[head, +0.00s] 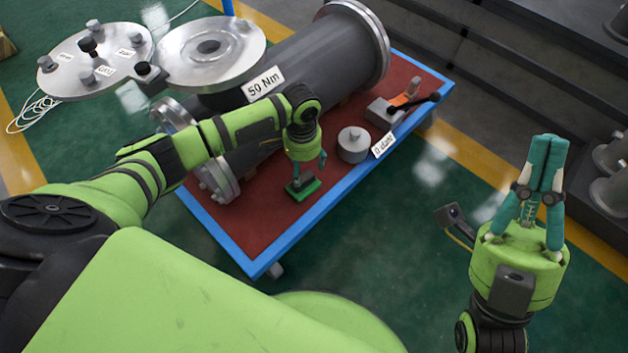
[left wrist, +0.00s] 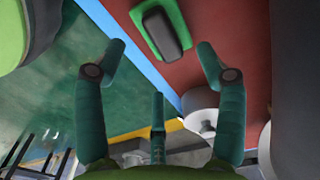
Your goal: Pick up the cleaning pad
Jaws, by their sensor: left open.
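The cleaning pad (head: 302,189) is a green block with a dark grip on top. It lies on the red top of the blue-edged cart (head: 255,230), near the front edge. In the left wrist view the pad (left wrist: 178,12) is at the top centre, beyond the fingertips. My left gripper (head: 308,170) is just above the pad, pointing down, with its fingers spread and nothing between them; its fingers also show in the left wrist view (left wrist: 160,52). My right gripper (head: 548,142) is at the right, off the cart, fingers pointing up and together, empty.
A large grey flanged shell (head: 320,62) labelled 50 Nm lies across the cart behind the pad. A grey cylinder (head: 353,145) stands right of the pad, with an orange-and-black tool (head: 408,98) farther back. Round metal plates (head: 210,52) are at the back left.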

